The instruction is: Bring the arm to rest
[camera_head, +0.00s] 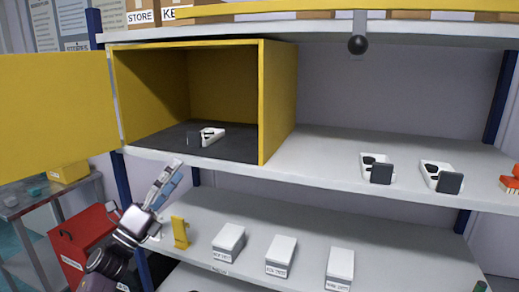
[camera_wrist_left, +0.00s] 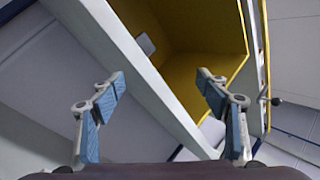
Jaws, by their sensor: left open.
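My left gripper (camera_head: 172,178) is in front of the shelving, below the open yellow cabinet (camera_head: 278,105) and left of the lower shelf's white boxes. In the left wrist view its two blue-padded fingers (camera_wrist_left: 160,82) are spread apart with nothing between them. The yellow cabinet also shows in the left wrist view (camera_wrist_left: 200,28), beyond the fingers. A small white device (camera_head: 211,136) with a dark part lies on the cabinet's dark floor. My right gripper is not in view.
The yellow cabinet door (camera_head: 55,112) stands open to the left. Two white-and-black devices (camera_head: 372,167) (camera_head: 441,177) stand on the upper shelf. White boxes (camera_head: 229,240) and a yellow object (camera_head: 180,232) sit on the lower shelf. A red case (camera_head: 75,245) is at lower left.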

